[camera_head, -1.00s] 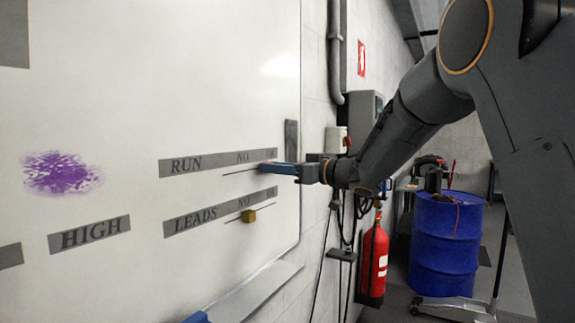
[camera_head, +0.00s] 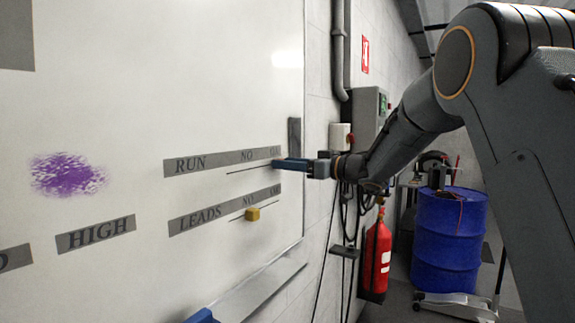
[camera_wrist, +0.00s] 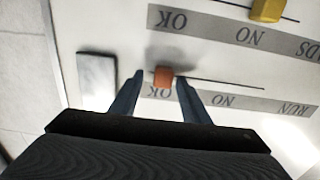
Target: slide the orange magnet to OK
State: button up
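The orange magnet (camera_wrist: 163,76) sits on the whiteboard at the OK end of the RUN row's slide line, beside the word OK (camera_wrist: 158,93) in the wrist view, which shows the board upside down. My gripper (camera_wrist: 160,79) is open with its fingers on either side of the magnet. The right finger in that view is close to the magnet; I cannot tell whether it touches. A gap shows on the left side. In the head view my gripper (camera_head: 276,164) is at the right end of the RUN strip (camera_head: 205,162) and hides the magnet.
A yellow magnet (camera_head: 252,214) sits on the LEADS line near NO, below the RUN row. A dark-edged pale block (camera_wrist: 97,80) is on the board beside the gripper. A board tray (camera_head: 260,290), fire extinguisher (camera_head: 376,260) and blue drum (camera_head: 449,240) stand lower and right.

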jog(key=b+v, duration=0.2)
jog(key=v, duration=0.5)
jog(key=shift+d, duration=0.35)
jog(key=shift+s, duration=0.15)
